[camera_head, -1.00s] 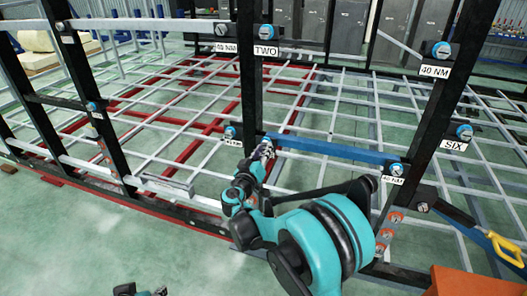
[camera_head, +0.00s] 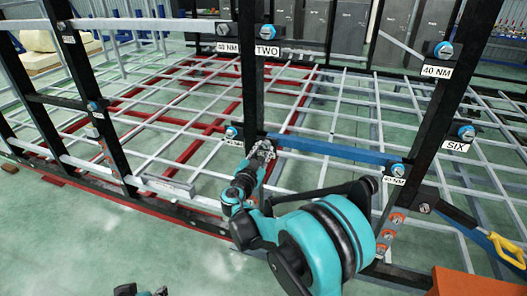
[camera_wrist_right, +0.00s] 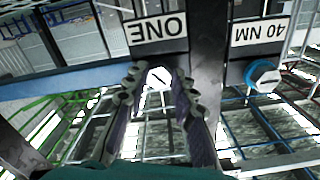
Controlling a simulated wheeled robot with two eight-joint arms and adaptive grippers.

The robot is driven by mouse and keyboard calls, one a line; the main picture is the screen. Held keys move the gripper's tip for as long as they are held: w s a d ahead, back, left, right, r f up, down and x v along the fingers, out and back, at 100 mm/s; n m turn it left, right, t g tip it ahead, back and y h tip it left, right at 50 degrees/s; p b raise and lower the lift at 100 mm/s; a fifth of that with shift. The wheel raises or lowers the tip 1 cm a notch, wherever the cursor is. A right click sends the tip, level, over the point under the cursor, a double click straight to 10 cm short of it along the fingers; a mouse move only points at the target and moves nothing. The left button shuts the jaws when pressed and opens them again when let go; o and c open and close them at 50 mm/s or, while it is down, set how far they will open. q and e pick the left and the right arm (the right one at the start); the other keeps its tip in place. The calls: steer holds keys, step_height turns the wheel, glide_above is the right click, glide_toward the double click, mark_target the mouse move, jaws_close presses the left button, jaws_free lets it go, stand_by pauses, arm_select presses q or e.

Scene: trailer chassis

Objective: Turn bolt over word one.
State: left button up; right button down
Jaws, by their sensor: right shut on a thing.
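In the right wrist view, the ONE label (camera_wrist_right: 157,28) shows upside down on the dark frame. A bolt (camera_wrist_right: 157,77) with a pale face sits next to it, on its upper side once the lettering is read upright. My right gripper (camera_wrist_right: 158,80) is shut on this bolt, one ridged finger on each side. In the head view my right gripper (camera_head: 262,150) is at the black post, by the left end of the blue bar (camera_head: 335,149). It hides the bolt and label there. A small part of my left arm shows at the bottom edge; its jaws cannot be made out.
A blue-headed bolt with a 40 NM label (camera_wrist_right: 260,32) is beside the held one. Other labelled bolts are at TWO (camera_head: 267,50) and SIX (camera_head: 456,146). Black posts and grey bars surround the arm. Green floor (camera_head: 130,235) is open at the front left.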

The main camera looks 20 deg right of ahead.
steer(key=shift+m, duration=0.6)
steer(key=c, duration=1.2)
jaws_free()
steer(key=shift+s+a, duration=0.1)
steer(key=shift+s, duration=0.05)
steer(key=v, duration=1.2)
